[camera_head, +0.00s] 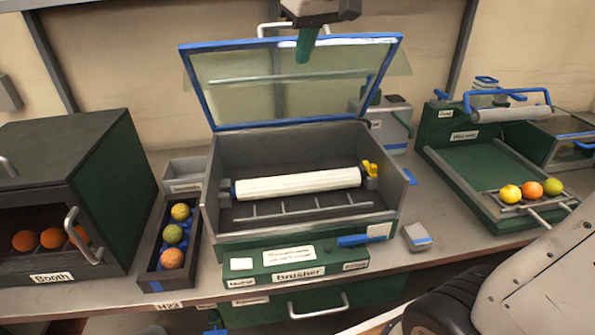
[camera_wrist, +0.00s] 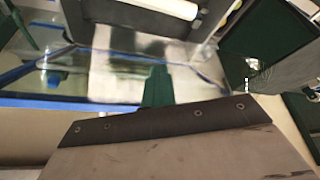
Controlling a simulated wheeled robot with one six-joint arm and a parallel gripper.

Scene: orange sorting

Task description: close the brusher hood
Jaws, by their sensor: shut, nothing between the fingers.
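The Brusher (camera_head: 290,272) stands mid-counter with its hood (camera_head: 290,88) raised. The hood is a clear panel in a blue frame, tilted up at the back of the box, with a pale handle (camera_head: 272,30) at its top edge. The hood also shows in the wrist view (camera_wrist: 65,100). My gripper (camera_head: 305,58) is at the hood's top edge, right of its middle, with green fingers pointing down and together. Its fingers also show in the wrist view (camera_wrist: 157,90). They hold nothing. I cannot tell whether they touch the hood.
Inside the open box lies a white roller (camera_head: 298,184). A dark booth (camera_head: 70,190) with oranges stands left, beside a narrow tray (camera_head: 152,262) of fruit. A green station (camera_head: 470,165) with three fruits stands right. A small grey block (camera_head: 416,237) lies near the front edge.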

